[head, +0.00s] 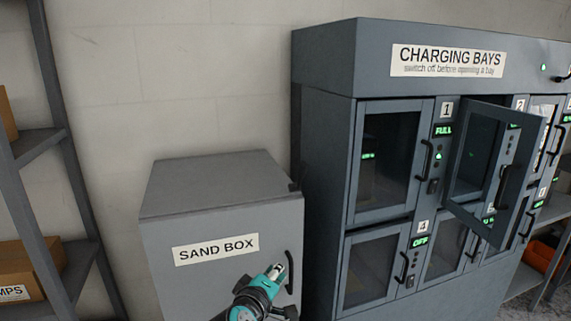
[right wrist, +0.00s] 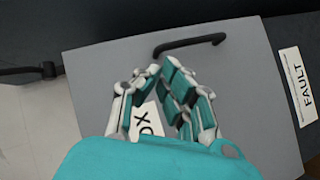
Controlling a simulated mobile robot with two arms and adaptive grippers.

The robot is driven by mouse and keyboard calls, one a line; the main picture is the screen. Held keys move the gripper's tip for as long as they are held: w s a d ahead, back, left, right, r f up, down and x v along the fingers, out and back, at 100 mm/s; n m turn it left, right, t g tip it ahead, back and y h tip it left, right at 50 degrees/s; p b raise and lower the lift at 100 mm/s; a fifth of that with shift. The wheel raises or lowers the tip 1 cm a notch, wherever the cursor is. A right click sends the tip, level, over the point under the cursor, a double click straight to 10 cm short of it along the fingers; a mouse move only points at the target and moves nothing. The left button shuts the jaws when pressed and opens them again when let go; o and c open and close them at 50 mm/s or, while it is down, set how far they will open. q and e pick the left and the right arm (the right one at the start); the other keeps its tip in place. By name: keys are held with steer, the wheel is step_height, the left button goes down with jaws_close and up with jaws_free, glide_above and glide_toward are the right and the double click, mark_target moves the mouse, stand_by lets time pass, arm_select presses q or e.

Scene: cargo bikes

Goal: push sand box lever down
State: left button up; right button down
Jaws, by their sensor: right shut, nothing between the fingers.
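The grey sand box (head: 222,218) stands left of the charging bays, its labelled front closed. A curved black bar handle (head: 290,272) is on the right side of that front; it shows at the top of the right wrist view (right wrist: 190,43). A small dark piece (head: 294,187) sits at the box's top right corner. A black rod (right wrist: 30,72) shows at the left of the right wrist view; I cannot tell which part is the lever. My right gripper (head: 279,270) is shut and empty in front of the box, beside the handle, apparently apart from it. My left gripper is out of view.
The charging bays cabinet (head: 325,165) stands close on the right, with one bay door (head: 478,160) swung open. A shelf rack (head: 58,150) with cardboard boxes is at the left. A FAULT label (right wrist: 294,87) shows in the right wrist view. Bare wall is above the box.

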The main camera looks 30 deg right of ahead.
steer(key=w+a+r+h, duration=0.1)
steer(key=r+h, duration=0.1)
steer(key=r, duration=0.5)
steer(key=w+a+r+h, duration=0.1)
steer(key=r+h, duration=0.1)
steer(key=r, duration=0.5)
steer(key=w+a+r+t+h, duration=0.1)
steer(key=w+r+h, duration=0.1)
steer(key=r, duration=0.6)
steer(key=shift+a+h, duration=0.25)
steer(key=shift+h, duration=0.15)
steer(key=shift+w+d, duration=0.1)
steer(key=shift+w, duration=0.05)
steer(key=w+d+r+p, duration=0.1)
steer(key=d+p, duration=0.5)
steer(key=d, duration=0.3)
steer(key=shift+d, duration=0.1)
